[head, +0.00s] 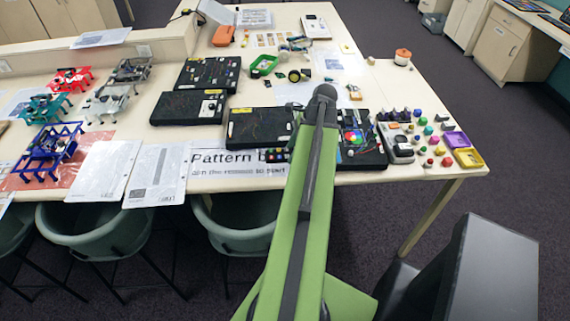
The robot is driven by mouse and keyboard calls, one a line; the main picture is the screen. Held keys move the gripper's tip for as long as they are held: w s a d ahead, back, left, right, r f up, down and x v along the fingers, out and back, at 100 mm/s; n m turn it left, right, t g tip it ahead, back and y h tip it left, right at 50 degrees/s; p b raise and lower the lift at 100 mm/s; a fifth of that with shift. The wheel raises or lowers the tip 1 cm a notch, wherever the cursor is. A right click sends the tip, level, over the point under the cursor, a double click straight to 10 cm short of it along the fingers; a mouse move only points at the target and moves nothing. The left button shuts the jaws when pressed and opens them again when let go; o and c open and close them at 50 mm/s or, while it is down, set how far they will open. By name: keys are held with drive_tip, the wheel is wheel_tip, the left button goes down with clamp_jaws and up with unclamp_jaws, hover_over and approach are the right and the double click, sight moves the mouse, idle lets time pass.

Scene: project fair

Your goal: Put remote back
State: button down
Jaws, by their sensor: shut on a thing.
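My green and grey arm (305,200) rises from the bottom of the head view and reaches over the front of the table. My gripper does not show; the arm's own links hide that area. No remote can be made out for certain. A small dark thing with coloured spots (276,155) shows just left of my arm, at the end of the "Pattern" sign (225,170); it may be the remote, but it is too small to tell. Whether it lies on the table or is held cannot be told.
Black boards (258,126) and a board with a coloured disc (362,155) lie on the white table (385,85). Several small coloured pieces (428,130) and a yellow tray (468,158) are at its right corner. Green chairs (235,225) stand along the front.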

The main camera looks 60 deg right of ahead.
sight(285, 150)
drive_tip(key=w, duration=0.1)
drive_tip(key=w+f, duration=0.1)
drive_tip(key=w+f+b, duration=0.1)
drive_tip(key=shift+w+d, duration=0.2)
drive_tip(key=shift+d, duration=0.1)
wheel_tip(285, 150, down, 4)
drive_tip(key=b, duration=0.4)
drive_tip(key=shift+f, duration=0.25)
drive_tip(key=shift+r, duration=0.25)
drive_tip(key=shift+f, duration=0.2)
drive_tip(key=c, duration=0.6)
unclamp_jaws()
drive_tip(key=shift+r, duration=0.1)
